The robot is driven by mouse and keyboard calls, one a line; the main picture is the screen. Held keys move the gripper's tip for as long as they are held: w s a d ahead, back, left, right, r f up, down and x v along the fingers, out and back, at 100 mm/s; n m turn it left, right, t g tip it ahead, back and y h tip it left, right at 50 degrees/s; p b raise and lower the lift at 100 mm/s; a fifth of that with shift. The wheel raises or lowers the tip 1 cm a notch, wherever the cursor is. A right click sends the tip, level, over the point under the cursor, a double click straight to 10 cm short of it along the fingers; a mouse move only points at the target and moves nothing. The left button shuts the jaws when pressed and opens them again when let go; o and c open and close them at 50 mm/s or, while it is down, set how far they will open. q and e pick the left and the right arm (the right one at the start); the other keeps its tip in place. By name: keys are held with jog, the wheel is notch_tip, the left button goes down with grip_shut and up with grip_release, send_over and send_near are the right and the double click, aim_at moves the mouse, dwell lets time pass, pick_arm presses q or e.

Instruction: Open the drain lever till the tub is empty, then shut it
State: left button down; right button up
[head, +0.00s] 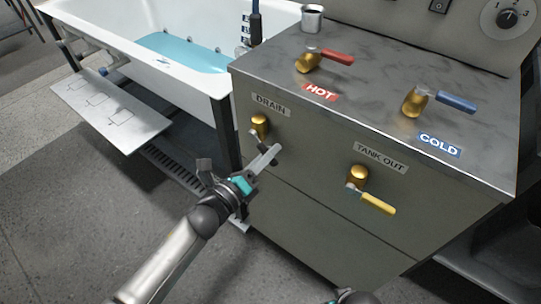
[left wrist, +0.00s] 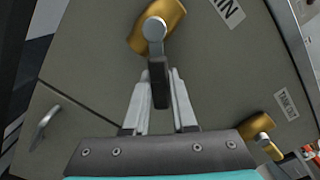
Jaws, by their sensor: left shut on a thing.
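The drain lever is a dark handle on a gold valve (head: 260,125) under the DRAIN label on the cabinet front. In the left wrist view the dark handle (left wrist: 159,88) runs from the gold valve body (left wrist: 157,25) down between my fingers. My left gripper (head: 266,158) is shut on this handle, and its fingers hide part of it in the head view. The white tub (head: 110,32) at the upper left holds blue water (head: 185,52) over part of its floor. My right gripper's fingers are not in view.
The yellow TANK OUT lever (head: 377,202) is on the same cabinet front, to the right. The red HOT lever (head: 337,56), blue COLD lever (head: 456,102) and a metal cup (head: 312,18) are on the cabinet top. A pale panel (head: 110,110) lies beside the tub.

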pick_arm(q)
jog(key=a+m+b, duration=0.1)
jog(key=m, duration=0.1)
jog(key=w+a+f+m+b, duration=0.1)
jog(key=m+b, duration=0.1)
jog(key=m, duration=0.1)
jog(key=w+f+m+b, duration=0.1)
jog(key=m+b, duration=0.1)
jog(key=shift+a+m, duration=0.4)
jog(key=shift+w+a+r+m+b, duration=0.1)
jog(key=shift+w+a+m+b, duration=0.25)
jog(key=shift+m+b, duration=0.5)
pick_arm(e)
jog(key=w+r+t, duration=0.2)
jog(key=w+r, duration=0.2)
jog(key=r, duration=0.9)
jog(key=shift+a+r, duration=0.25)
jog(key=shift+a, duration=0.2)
pick_arm(q)
jog(key=shift+a, duration=0.1)
jog(key=c, duration=0.7)
grip_release()
jog(key=shift+s, duration=0.15)
jog(key=p+v, duration=0.1)
jog(key=v, duration=1.4)
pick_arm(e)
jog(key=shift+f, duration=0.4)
